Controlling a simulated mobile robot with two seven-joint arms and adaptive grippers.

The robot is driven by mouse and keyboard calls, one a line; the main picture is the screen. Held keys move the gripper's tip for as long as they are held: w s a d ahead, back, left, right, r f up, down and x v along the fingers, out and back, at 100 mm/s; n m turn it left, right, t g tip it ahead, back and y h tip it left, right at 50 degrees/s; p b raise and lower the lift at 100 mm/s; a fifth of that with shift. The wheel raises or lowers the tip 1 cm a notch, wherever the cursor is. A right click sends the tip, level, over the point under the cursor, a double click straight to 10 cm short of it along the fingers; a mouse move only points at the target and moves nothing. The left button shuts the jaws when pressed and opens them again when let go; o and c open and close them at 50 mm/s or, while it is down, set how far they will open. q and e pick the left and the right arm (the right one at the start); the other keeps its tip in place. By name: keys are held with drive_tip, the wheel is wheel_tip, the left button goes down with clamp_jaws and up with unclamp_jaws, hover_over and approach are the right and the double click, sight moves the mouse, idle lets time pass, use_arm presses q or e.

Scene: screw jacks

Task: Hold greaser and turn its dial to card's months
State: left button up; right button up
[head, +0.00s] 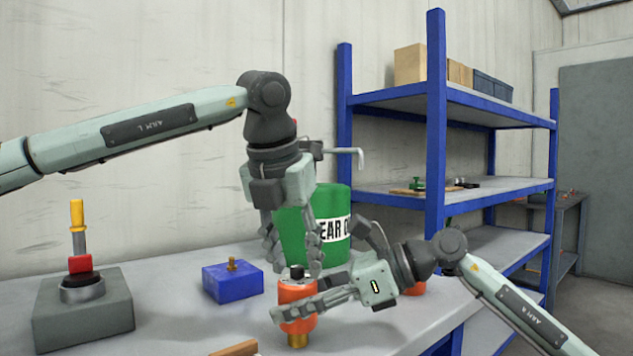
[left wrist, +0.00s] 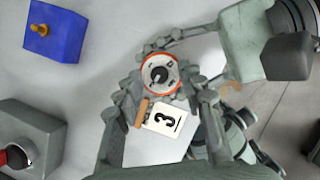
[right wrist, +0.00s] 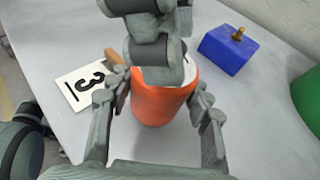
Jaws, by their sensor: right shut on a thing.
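The greaser (head: 297,293) is an orange upright cylinder with a brassy lower end. My right gripper (right wrist: 160,108) is shut around its sides. Its dial (left wrist: 161,74) is a white face with a dark knob inside an orange rim; the marks are too small to read. My left gripper (head: 294,264) points down over the greaser's top, its fingers apart on either side of the dial. In the right wrist view the left gripper hides most of the dial. The white card (left wrist: 167,118) shows a black 3, beside a wooden piece (left wrist: 142,112); it also appears in the right wrist view (right wrist: 85,85).
A blue block (head: 232,281) with a brass fitting stands left of the greaser. A grey block (head: 82,318) with a red and yellow-handled part is at far left. A green drum (head: 335,195) stands close behind the grippers. Blue shelving (head: 436,120) is at right.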

use_arm(q)
drive_tip(key=n, duration=0.1)
drive_tip(key=n+y, duration=0.1)
drive_tip(key=n, duration=0.1)
drive_tip(key=n+y, duration=0.1)
drive_tip(key=shift+d+n+t, duration=0.25)
drive_tip(key=shift+n+t, duration=0.05)
drive_tip(key=shift+n, duration=0.1)
drive_tip(key=n+y, duration=0.1)
drive_tip(key=n, duration=0.1)
drive_tip(key=n+y, duration=0.1)
drive_tip(key=n, duration=0.2)
drive_tip(key=shift+d, duration=0.2)
drive_tip(key=v, duration=1.2)
drive_tip(key=shift+w+r+n, duration=0.2)
drive_tip(key=shift+w+n, duration=0.1)
drive_tip(key=shift+w, duration=0.05)
drive_tip(key=shift+a+f+g, duration=0.1)
drive_tip(key=shift+g, duration=0.3)
